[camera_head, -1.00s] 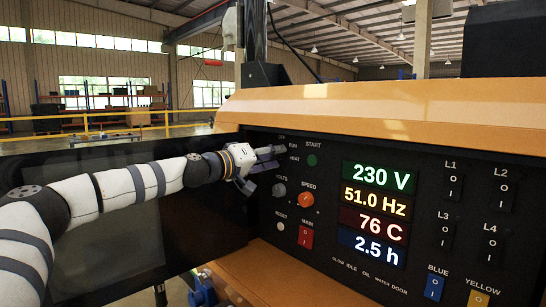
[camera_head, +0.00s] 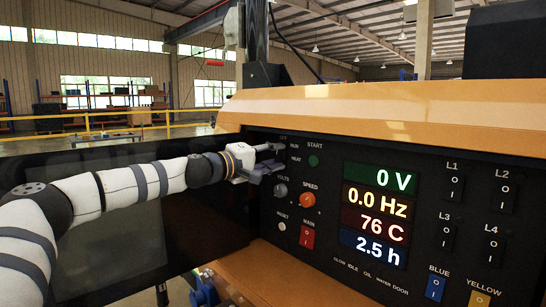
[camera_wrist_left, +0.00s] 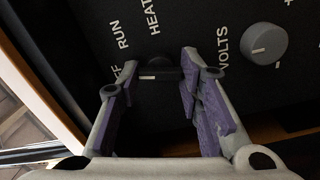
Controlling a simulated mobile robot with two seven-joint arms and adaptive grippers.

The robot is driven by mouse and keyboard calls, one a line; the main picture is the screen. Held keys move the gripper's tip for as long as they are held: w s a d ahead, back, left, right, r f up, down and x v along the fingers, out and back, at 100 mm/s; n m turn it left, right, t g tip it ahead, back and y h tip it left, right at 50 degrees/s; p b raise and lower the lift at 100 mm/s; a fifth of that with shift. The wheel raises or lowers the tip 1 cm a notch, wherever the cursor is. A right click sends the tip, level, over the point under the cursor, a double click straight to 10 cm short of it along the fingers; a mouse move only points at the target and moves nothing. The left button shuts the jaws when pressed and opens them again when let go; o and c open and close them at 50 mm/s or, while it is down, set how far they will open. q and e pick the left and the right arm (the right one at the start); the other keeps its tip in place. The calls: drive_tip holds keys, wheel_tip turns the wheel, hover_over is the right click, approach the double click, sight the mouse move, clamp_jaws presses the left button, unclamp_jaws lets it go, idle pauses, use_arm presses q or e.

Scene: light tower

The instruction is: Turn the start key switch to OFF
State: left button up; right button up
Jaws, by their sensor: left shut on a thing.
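The start key switch is a dark knob (camera_wrist_left: 163,70) with a pale mark, seen in the left wrist view. Its mark lies at the left end, toward the partly hidden OFF label (camera_wrist_left: 118,76); RUN and HEAT stand above it. My left gripper (camera_head: 272,160) is at the upper left of the control panel (camera_head: 330,200). Its two purple-padded fingers stand on either side of the knob, shut on it, and hide it in the head view. The panel display (camera_head: 380,210) reads 0 V, 0.0 Hz, 76 C and 2.5 h. My right gripper is not in view.
The VOLTS knob (camera_head: 280,190) sits just below my gripper, with the orange SPEED knob (camera_head: 308,199) and red MAIN switch (camera_head: 307,238) nearby. The green START button (camera_head: 314,161) is to the right. An orange ledge (camera_head: 400,115) overhangs the panel.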

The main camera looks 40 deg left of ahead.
use_arm(q)
drive_tip(key=shift+n, duration=1.6)
drive_tip(key=o, duration=1.2)
drive_tip(key=shift+w, duration=0.1)
drive_tip(key=shift+c, duration=0.2)
